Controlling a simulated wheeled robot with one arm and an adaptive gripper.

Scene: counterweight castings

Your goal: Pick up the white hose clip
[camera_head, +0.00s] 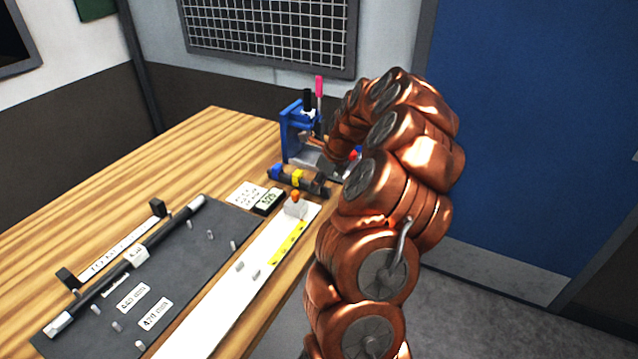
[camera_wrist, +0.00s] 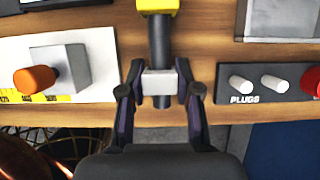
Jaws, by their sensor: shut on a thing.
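The white hose clip (camera_wrist: 157,82) is a small pale block around a dark hose (camera_wrist: 160,38) in the wrist view. My gripper (camera_wrist: 158,78) has a finger on each side of the clip and is shut on it. The clip still sits around the hose, near its lower end in this view. A yellow clip (camera_wrist: 157,6) is farther along the same hose. In the head view the hose lies at the far right of the bench with the yellow clip (camera_head: 297,177) and a blue clip (camera_head: 276,171) on it. My copper arm covers the white clip and gripper there.
A white board with an orange-knobbed block (camera_wrist: 60,75) is left of the gripper. A dark plugs holder (camera_wrist: 270,80) with white and red plugs is right. A blue fixture (camera_head: 293,132) stands behind the hose. The wooden bench edge is close under the gripper.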

